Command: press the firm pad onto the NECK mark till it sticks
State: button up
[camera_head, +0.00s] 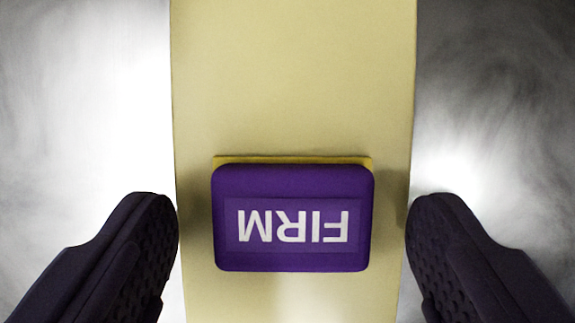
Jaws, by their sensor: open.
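The firm pad (292,190) is a purple rounded block with the word FIRM in white, upside down in the picture. It lies on a pale yellow strip, and a thin yellow edge shows along its upper side. My gripper (291,215) is open, with one dark ridged finger to the left of the pad and one to the right. There is a gap between each finger and the pad, and neither touches it. The NECK mark and the helmet shell are not in view.
The pale yellow strip (293,80) runs from top to bottom through the middle of the picture and is bare above the pad. Bright grey, swirled metal-like surface (85,110) shows on both sides of it. No other objects are in view.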

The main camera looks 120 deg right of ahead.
jog(key=c, duration=1.1)
jog(key=shift+r, duration=0.1)
